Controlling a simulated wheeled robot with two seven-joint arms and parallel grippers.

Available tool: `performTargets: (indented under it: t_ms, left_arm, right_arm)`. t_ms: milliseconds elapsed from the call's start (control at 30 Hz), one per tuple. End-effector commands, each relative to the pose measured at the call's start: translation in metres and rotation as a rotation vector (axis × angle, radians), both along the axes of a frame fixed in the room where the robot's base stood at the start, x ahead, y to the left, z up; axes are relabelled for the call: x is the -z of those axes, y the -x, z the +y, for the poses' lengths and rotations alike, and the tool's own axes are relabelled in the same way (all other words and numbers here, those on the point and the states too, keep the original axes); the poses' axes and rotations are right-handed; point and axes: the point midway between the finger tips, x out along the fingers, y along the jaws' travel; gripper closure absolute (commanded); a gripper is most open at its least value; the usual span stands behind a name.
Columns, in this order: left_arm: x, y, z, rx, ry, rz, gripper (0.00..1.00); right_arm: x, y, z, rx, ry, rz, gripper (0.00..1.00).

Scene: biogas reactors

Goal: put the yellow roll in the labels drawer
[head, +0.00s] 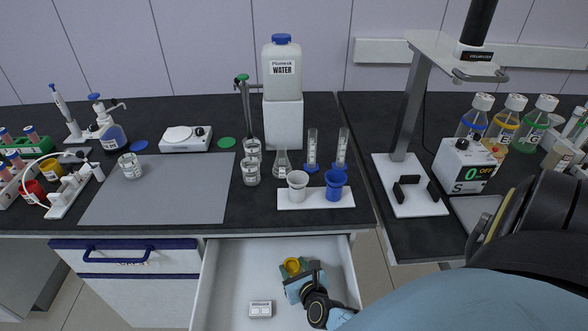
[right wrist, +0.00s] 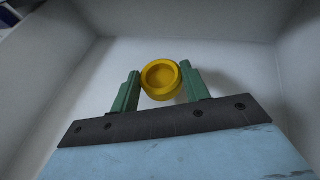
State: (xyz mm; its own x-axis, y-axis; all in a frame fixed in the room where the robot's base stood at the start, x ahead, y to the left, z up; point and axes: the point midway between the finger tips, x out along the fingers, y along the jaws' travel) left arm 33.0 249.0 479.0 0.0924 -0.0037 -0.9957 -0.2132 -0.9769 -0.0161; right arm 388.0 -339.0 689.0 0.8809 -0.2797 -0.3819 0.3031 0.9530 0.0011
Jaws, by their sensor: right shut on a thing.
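The yellow roll (head: 291,262) is a short ring, held inside the open white drawer (head: 228,262) under the bench. My right gripper (head: 296,269) reaches down into the drawer, and its green fingers are shut on the roll. The right wrist view shows the roll (right wrist: 160,95) between the two fingertips of my right gripper (right wrist: 161,82), with the pale drawer floor and walls around it. I cannot tell whether the roll touches the floor. The open drawer's front and any label on it are out of view. My left gripper is not in view.
A small white box (head: 260,309) lies on the drawer floor left of my gripper. A closed drawer with a blue handle (head: 138,254) is to the left. Above, a white tray (head: 316,197) with two cups stands near the bench edge. The drawer's left part is mostly clear.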

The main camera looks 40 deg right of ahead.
Motion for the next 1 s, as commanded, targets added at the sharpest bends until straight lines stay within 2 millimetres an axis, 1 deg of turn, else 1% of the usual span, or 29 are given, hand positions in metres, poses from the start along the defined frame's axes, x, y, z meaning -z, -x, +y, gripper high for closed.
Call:
performTargets:
  t_ms: [33,200,267,500,667,700,800,833,1000]
  left_arm:
    - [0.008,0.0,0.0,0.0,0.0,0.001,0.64]
    - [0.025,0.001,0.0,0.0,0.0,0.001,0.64]
    - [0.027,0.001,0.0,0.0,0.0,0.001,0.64]
    - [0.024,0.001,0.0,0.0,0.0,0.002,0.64]
    - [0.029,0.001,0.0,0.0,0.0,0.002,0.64]
    - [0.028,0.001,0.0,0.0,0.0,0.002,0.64]
    - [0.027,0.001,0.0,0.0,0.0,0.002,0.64]
    - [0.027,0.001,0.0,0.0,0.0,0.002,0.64]
    - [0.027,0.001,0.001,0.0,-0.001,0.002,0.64]
  right_arm:
    - [0.009,0.0,0.0,0.0,0.001,0.001,0.76]
    - [0.03,0.0,0.0,-0.001,0.001,0.002,0.76]
    - [0.032,0.0,0.0,-0.001,0.002,0.001,0.76]
    - [0.029,0.0,0.0,-0.001,0.002,0.0,0.76]
    - [0.033,0.0,0.0,0.0,0.001,0.0,0.76]
    - [0.032,0.0,0.0,-0.001,0.002,0.001,0.49]
    - [0.032,0.0,0.0,-0.001,0.002,0.001,0.36]
    - [0.032,0.0,0.0,0.0,0.001,0.0,0.32]
    - [0.032,0.0,0.0,0.0,0.001,0.0,0.32]
